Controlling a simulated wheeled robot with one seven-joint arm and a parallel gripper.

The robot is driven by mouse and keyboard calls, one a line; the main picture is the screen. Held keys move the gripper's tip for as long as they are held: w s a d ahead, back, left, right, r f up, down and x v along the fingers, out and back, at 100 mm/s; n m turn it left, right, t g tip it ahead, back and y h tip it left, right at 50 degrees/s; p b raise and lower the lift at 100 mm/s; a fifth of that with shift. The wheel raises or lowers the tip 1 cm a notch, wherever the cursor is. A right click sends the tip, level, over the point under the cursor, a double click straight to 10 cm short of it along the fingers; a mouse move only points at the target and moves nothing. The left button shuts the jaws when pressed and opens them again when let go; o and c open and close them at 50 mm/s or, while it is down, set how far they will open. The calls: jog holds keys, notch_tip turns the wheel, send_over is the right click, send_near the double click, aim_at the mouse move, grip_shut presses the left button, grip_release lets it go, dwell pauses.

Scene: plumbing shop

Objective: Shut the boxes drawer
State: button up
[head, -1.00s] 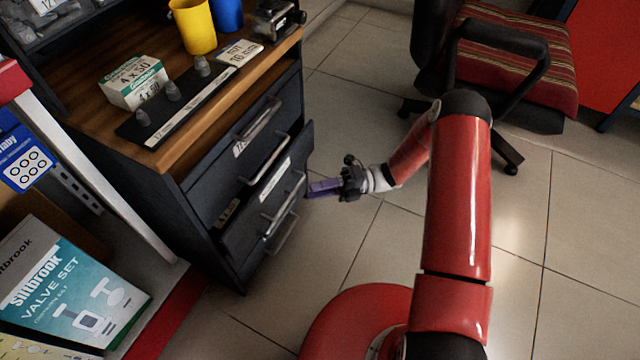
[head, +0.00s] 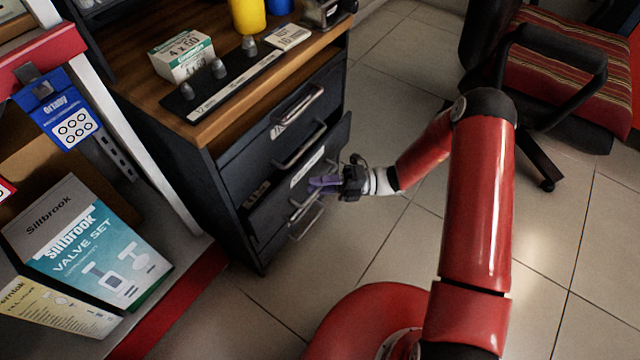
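A dark drawer cabinet (head: 232,165) with a wooden top stands left of centre. One of its lower drawers (head: 335,142) sticks out past the drawers above it. Its front has a white label (head: 307,167), too small to read, so I cannot confirm that it is the boxes drawer. A bar handle (head: 308,199) shows below the label. Nothing is visibly held.
The cabinet top holds a small box (head: 182,58), a dark strip with grey fittings (head: 225,90) and a yellow cup (head: 248,14). A shelf with a valve set box (head: 105,250) stands at left. A striped chair (head: 570,75) stands at right. Tiled floor between is clear.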

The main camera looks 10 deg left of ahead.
aim_at(307, 178)
grip_shut()
jog(key=shift+w+a, duration=0.25)
jog(key=shift+a, duration=0.35)
jog(key=shift+w+a, duration=0.3)
jog(key=shift+a, duration=0.3)
jog(key=shift+w+a, duration=0.25)
jog(key=shift+a, duration=0.35)
jog(key=shift+o, duration=0.3)
grip_release()
jog(key=r+v, duration=0.1)
jog(key=v, duration=0.6)
jog(key=shift+w+d+f, duration=0.2)
jog(key=shift+d+f, duration=0.2)
jog(key=shift+f, duration=0.05)
